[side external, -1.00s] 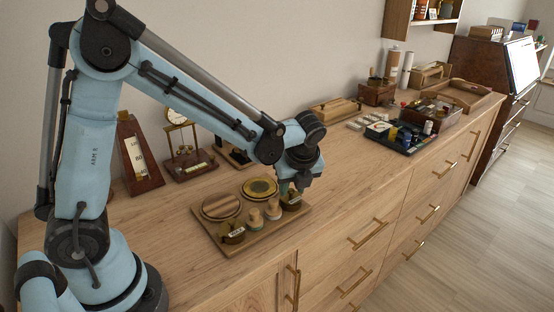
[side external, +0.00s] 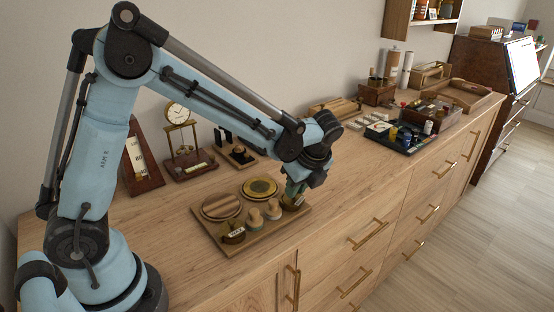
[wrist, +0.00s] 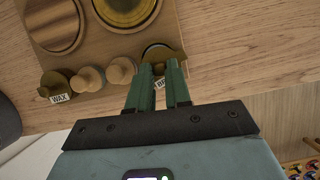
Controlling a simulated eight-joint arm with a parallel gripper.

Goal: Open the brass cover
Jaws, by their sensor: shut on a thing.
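A wooden board (side external: 219,247) lies on the cabinet top. A round brass-coloured disc (side external: 260,187) sits at its back right; it also shows in the wrist view (wrist: 125,8). A small round brass piece with a white label (wrist: 160,50) is at the board's right front corner, also in the side view (side external: 292,203). My gripper (wrist: 163,72) is shut on the near edge of this labelled brass piece. The fingers hide part of it and its label, so I cannot tell how far any lid on it is raised.
A striped round wooden lid (side external: 221,206), two small knobs (side external: 264,213) and a brass pot labelled WAX (side external: 232,233) share the board. A clock (side external: 178,115) and dark stands are behind. A dark tray of small items (side external: 400,137) is farther right; bare wood lies between.

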